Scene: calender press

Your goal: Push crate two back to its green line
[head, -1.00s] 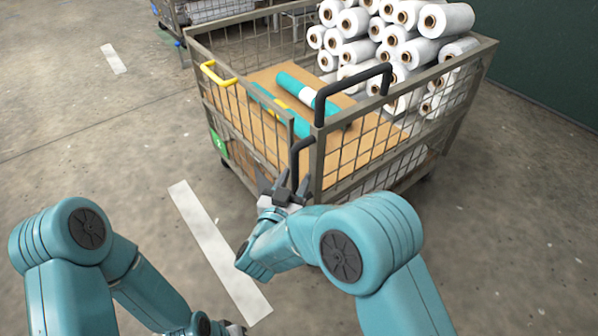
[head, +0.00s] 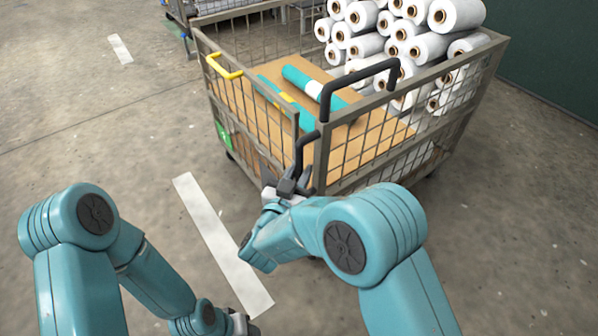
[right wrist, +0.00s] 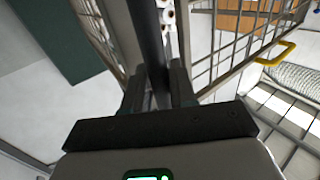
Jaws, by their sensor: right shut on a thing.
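A grey wire-mesh crate (head: 323,152) on castors stands in front of me with a small green label (head: 224,136) on its left side; I cannot read the number clearly. A black bent handle (head: 299,152) sits at its near corner. My right gripper (head: 284,186) is shut on the lower part of this handle. In the right wrist view the dark bar of the handle (right wrist: 148,40) runs between the fingers (right wrist: 157,92). My left gripper (head: 243,326) is low at the bottom edge, mostly hidden by its arm and the frame edge, away from the crate.
A white floor line (head: 218,238) runs left of the crate. The crate holds white rolls (head: 415,47), teal rolls (head: 300,80) and a brown board (head: 358,143). A yellow handle (head: 222,66) is on its left side. Another cage (head: 212,8) stands behind; a green wall (head: 555,50) is at right.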

